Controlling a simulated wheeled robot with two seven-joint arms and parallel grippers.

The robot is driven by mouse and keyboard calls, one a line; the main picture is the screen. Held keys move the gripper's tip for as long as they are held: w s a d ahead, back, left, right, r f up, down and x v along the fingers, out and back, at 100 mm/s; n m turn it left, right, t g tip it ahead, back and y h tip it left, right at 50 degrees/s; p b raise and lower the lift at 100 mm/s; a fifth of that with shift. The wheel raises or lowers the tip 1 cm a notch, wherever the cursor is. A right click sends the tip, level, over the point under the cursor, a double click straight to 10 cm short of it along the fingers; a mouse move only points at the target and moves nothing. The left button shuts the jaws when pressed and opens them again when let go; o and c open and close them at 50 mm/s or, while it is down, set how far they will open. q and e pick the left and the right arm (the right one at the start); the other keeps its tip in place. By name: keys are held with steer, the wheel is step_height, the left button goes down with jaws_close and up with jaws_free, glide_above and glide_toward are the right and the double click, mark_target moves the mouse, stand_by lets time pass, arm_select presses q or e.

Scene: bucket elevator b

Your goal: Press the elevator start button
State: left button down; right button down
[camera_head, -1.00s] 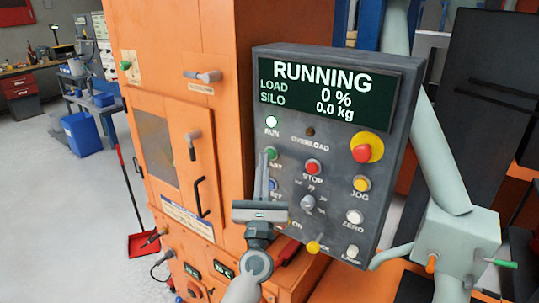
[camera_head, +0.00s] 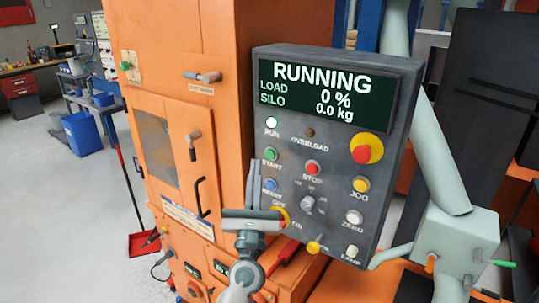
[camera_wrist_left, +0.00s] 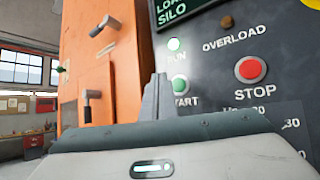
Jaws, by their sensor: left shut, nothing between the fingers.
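The green start button (camera_head: 271,154) sits on the grey control panel (camera_head: 330,230), under the lit RUN lamp (camera_head: 271,123). The display (camera_head: 324,91) reads RUNNING, load 0 %, silo 0.0 kg. My left gripper (camera_head: 256,168) is shut and empty, its fingertips just left of the start button and apart from it in the head view. My right gripper is not in view.
The red stop button (camera_head: 313,167) is right of start, with a blue reset button (camera_head: 270,184) below start. A red emergency knob (camera_head: 362,153) on yellow is at the upper right. The orange elevator housing (camera_head: 222,130) stands left of the panel.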

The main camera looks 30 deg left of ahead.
arm_select(q)
steer(key=shift+s+a, duration=0.1)
steer(key=shift+s, duration=1.2)
